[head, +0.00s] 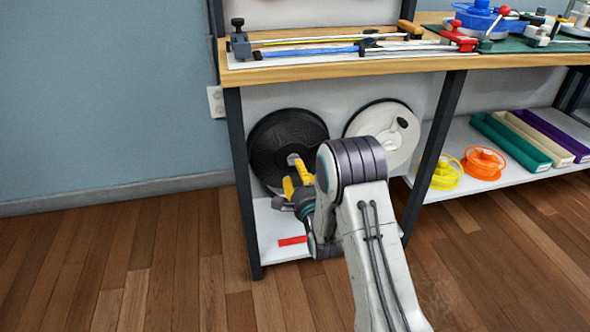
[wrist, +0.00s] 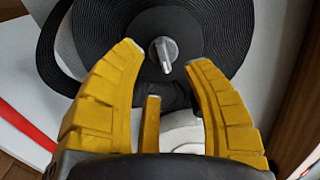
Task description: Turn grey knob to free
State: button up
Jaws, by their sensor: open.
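The grey knob (wrist: 163,54) sits at the centre of a black strap reel (wrist: 208,22) in the wrist view. It has a raised bar grip that stands nearly upright in the picture. The black reel (head: 270,140) also shows in the head view, on the lower shelf under the bench. My gripper (wrist: 160,68) is open, with its yellow fingers spread to either side of the knob in the picture and nothing between them. In the head view my gripper (head: 289,172) is in front of the reel. I cannot tell whether a fingertip touches the knob.
A white reel (head: 404,132) stands right of the black one. A red strip (head: 292,241) lies on the lower shelf (head: 272,218). A dark table leg (head: 243,190) is close on the left. Yellow (head: 444,176) and orange spools (head: 482,162) sit further right. The floor at left is clear.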

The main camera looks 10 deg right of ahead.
aim_at(294, 161)
jog(key=shift+w+b, duration=0.45)
jog(key=shift+w, duration=1.65)
jog(key=shift+c, duration=0.2)
grip_shut()
